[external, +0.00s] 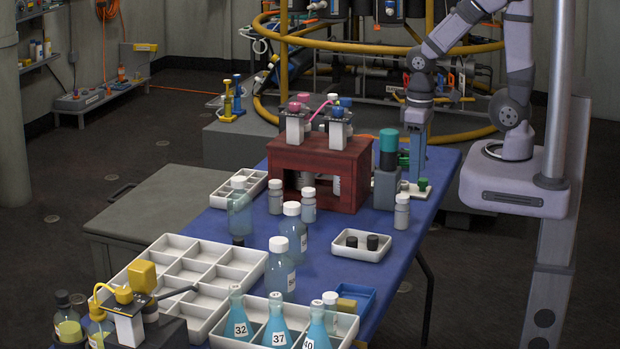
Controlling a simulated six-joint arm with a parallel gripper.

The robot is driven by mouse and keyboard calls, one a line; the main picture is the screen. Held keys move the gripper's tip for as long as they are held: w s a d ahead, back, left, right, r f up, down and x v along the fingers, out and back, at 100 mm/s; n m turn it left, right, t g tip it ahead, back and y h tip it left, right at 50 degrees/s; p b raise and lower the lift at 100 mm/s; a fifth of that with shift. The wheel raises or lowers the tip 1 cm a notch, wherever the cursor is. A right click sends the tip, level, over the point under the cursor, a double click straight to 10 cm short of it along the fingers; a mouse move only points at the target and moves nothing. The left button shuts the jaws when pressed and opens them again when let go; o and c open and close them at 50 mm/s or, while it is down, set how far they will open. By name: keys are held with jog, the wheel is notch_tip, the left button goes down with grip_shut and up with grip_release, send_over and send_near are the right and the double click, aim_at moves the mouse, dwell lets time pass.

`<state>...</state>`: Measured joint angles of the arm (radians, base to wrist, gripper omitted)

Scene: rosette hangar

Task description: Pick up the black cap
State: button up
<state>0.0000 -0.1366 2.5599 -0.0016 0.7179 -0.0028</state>
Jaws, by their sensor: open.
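Two small black caps, one on the left (351,241) and one on the right (372,242), stand side by side in a small white tray (362,256) on the blue table. My gripper (417,130) points down at the far right end of the table, behind the grey block with the green-topped cylinder. It is open and well away from the caps; its fingertips are hard to make out.
White-capped bottles (281,270) stand left of the small tray, and a small capped bottle (402,212) behind it. A red-brown stand (318,170) is at the back. A divided white tray (178,268) and numbered blue flasks (277,330) fill the front.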

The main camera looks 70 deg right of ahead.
jog(key=shift+f, duration=0.1)
jog(key=n+t+y+b, duration=0.1)
jog(key=n+t+b, duration=0.15)
jog(key=t, duration=0.45)
send_near(311, 238)
jog(key=d, duration=0.1)
jog(key=s+d, duration=0.1)
jog(key=d, duration=0.1)
jog(key=s+d, duration=0.1)
jog(key=shift+s+d+f, duration=0.2)
jog(key=shift+s+d, duration=0.05)
jog(key=shift+d, duration=0.05)
jog(key=w+a+f+t, duration=0.1)
jog(key=w+a+f+t+y, duration=0.1)
jog(key=t, duration=0.1)
jog(key=shift+a+f+n, duration=0.1)
jog(key=shift+f+n, duration=0.05)
jog(key=shift+n, duration=0.2)
jog(key=shift+a+t+y, duration=0.55)
jog(key=shift+t+y, duration=0.05)
jog(key=shift+t, duration=0.2)
jog(key=shift+s+a+r+t+b, duration=0.25)
jog(key=shift+t+b, duration=0.1)
jog(key=shift+t, duration=0.45)
jog(key=shift+w, duration=0.1)
jog(key=shift+y, duration=0.3)
jog(key=shift+p+x, duration=1.1)
jog(key=shift+x, duration=2.5)
